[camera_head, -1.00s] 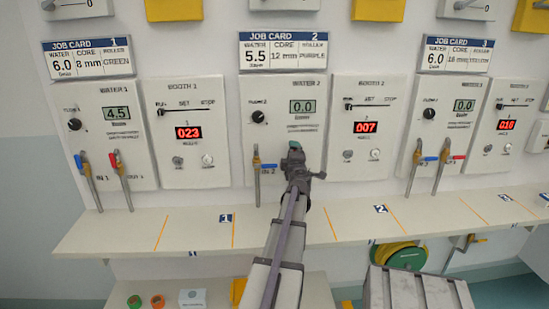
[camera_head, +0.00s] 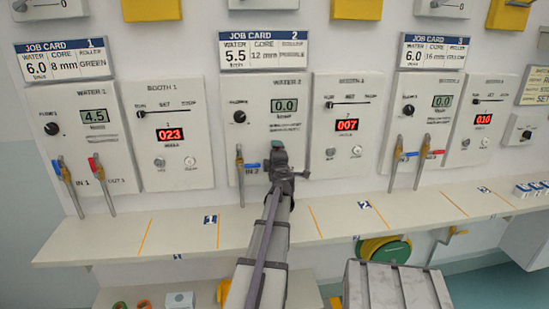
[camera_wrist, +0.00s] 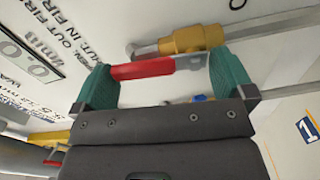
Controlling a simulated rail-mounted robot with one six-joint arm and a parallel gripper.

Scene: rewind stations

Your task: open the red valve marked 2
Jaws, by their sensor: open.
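The red valve lever (camera_wrist: 142,69) of station 2 lies across the space between my gripper's two green fingers in the wrist view. Its brass valve body (camera_wrist: 192,40) is just beyond, on a grey pipe. My gripper (camera_wrist: 163,66) is open, with one finger near each end of the lever; I cannot tell whether either touches it. In the head view my gripper (camera_head: 280,158) is at the lower right of the Water 2 panel (camera_head: 262,118) and hides the red valve. The Water 2 display (camera_head: 284,105) reads 0.0.
The blue-handled valve (camera_head: 248,166) of station 2 is close to the left of my gripper. The Booth 2 panel (camera_head: 345,125) is to the right. A shelf (camera_head: 120,240) runs below, with a grey ribbed box (camera_head: 400,290) in front of it.

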